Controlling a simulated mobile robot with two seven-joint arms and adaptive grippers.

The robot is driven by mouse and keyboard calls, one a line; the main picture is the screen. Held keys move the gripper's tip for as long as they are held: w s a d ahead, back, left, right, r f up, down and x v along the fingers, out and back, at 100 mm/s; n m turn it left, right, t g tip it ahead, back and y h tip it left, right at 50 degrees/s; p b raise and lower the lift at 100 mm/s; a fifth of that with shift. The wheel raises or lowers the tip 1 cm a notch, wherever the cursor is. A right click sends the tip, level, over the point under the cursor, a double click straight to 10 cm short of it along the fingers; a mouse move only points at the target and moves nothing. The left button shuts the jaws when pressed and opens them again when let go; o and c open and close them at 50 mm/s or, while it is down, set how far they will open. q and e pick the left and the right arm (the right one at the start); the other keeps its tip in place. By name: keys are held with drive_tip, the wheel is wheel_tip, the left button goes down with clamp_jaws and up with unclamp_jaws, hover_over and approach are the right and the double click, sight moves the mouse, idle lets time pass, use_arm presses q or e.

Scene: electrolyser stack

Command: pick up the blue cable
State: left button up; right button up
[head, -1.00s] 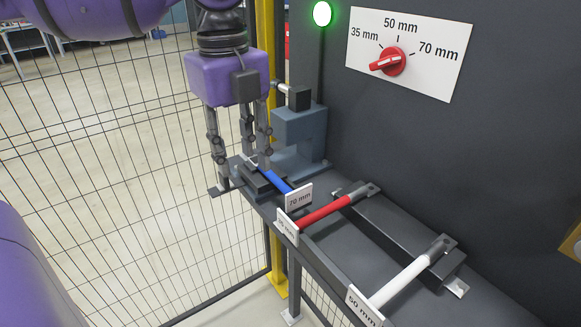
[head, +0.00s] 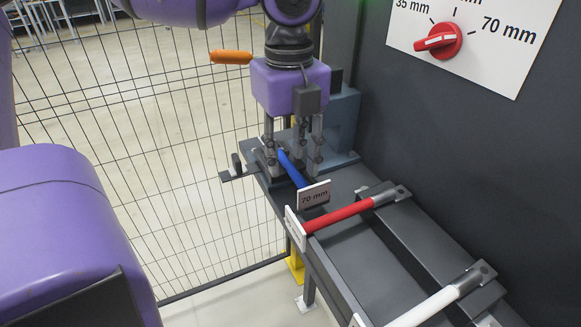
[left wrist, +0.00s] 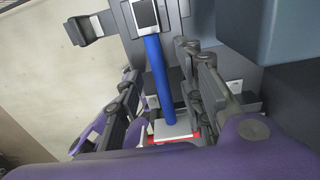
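The blue cable (head: 293,172) lies on the bench at its far end, with a 70 mm tag (head: 314,196) at its near end. My left gripper (head: 294,165) points down over it, with its fingers on both sides of the cable. In the left wrist view the blue cable (left wrist: 158,72) runs between the spread fingers (left wrist: 160,85). A gap shows at the left finger; the right fingers are close to the cable, and contact cannot be told. The gripper looks open. My right gripper is not in view.
A red cable (head: 345,214) and a white cable (head: 440,303) lie nearer on the bench (head: 350,262). A blue-grey block (head: 342,120) stands close behind the gripper. A dark panel with a red knob (head: 438,41) rises at right; a mesh fence (head: 170,170) stands at left.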

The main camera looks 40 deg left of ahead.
use_arm(q)
drive_tip(key=shift+f, duration=0.1)
clamp_jaws()
idle(0.4)
